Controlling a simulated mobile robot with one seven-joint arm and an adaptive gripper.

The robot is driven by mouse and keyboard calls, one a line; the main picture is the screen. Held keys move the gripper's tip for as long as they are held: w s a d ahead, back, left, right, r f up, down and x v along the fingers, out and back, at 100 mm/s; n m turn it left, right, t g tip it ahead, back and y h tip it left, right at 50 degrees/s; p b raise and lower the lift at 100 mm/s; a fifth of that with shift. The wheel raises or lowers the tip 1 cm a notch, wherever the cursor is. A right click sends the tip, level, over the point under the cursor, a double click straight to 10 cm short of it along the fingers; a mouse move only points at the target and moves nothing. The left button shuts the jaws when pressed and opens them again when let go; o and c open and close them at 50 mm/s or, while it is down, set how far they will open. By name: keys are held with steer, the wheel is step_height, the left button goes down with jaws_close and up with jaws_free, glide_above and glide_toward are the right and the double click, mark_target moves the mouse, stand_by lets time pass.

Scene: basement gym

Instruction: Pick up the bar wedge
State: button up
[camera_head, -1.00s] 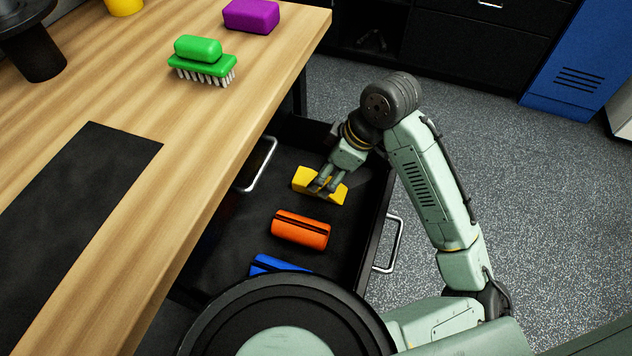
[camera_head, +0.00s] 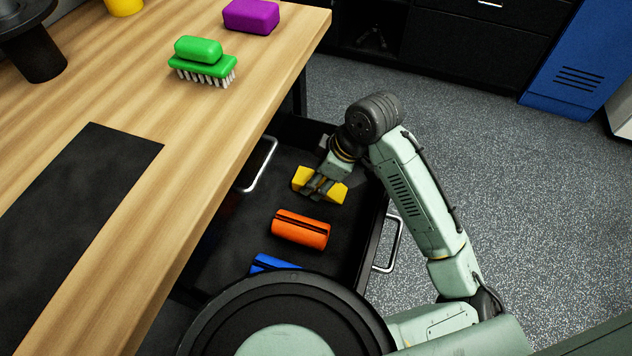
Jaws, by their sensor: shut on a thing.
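A yellow wedge-shaped block (camera_head: 303,178), which I take for the bar wedge, lies in the open dark drawer (camera_head: 228,262), near its far end. My gripper (camera_head: 316,192) reaches down over the middle of the yellow block and is shut on it. The fingers hide the block's middle; its two ends show on either side. I cannot tell whether the block is clear of the drawer floor. An orange grooved block (camera_head: 300,229) lies nearer in the drawer. A blue block (camera_head: 272,263) lies nearer still, partly hidden by my own body.
The wooden worktop (camera_head: 215,150) is left of the drawer and holds a green brush (camera_head: 203,68), a purple block (camera_head: 251,15) and a dark mat (camera_head: 75,185). The drawer's front has a metal handle (camera_head: 392,245). A blue cabinet (camera_head: 580,60) stands far right. Grey floor is clear at right.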

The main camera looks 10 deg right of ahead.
steer(key=c, duration=0.6)
